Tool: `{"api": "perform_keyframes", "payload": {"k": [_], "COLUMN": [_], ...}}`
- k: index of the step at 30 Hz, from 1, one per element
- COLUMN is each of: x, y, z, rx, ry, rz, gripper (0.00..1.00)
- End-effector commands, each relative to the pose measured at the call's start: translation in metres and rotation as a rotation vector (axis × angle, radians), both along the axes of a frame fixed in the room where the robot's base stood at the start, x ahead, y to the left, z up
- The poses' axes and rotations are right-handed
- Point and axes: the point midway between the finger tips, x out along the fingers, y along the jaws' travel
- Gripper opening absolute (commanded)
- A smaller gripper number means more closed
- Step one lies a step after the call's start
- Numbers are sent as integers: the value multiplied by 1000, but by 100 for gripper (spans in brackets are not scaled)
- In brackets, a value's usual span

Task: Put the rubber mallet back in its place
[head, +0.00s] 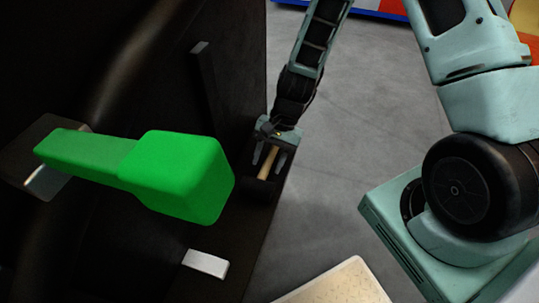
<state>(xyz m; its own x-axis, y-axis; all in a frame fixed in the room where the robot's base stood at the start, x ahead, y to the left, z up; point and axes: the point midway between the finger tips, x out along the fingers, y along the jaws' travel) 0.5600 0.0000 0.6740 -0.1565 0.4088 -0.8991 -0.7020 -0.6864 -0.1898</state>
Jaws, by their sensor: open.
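The rubber mallet (258,189) has a black head and a light wooden handle. It is at the right edge of the dark ledge in the head view, with its head toward the camera. My gripper (268,160) is open, with its two fingers on either side of the wooden handle. I cannot tell whether the fingers touch the handle. The far end of the handle is hidden by the gripper. I cannot make out a marked place for the mallet.
A large bright green lever-shaped part (180,175) juts out in front of the dark panel (150,60), left of my gripper. A small pale block (206,263) sits below it. Grey floor (365,110) lies open to the right, with a beige plate (340,285) at the bottom.

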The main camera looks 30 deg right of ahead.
Motion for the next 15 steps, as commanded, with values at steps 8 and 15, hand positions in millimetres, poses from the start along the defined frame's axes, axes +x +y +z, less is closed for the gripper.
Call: {"api": "perform_keyframes", "payload": {"k": [8,15], "x": [6,15], "y": [-12,-35], "z": [28,79], "rx": [-2,-2], "ry": [-5,-6], "rz": [-2,-1], "gripper": [47,47]}}
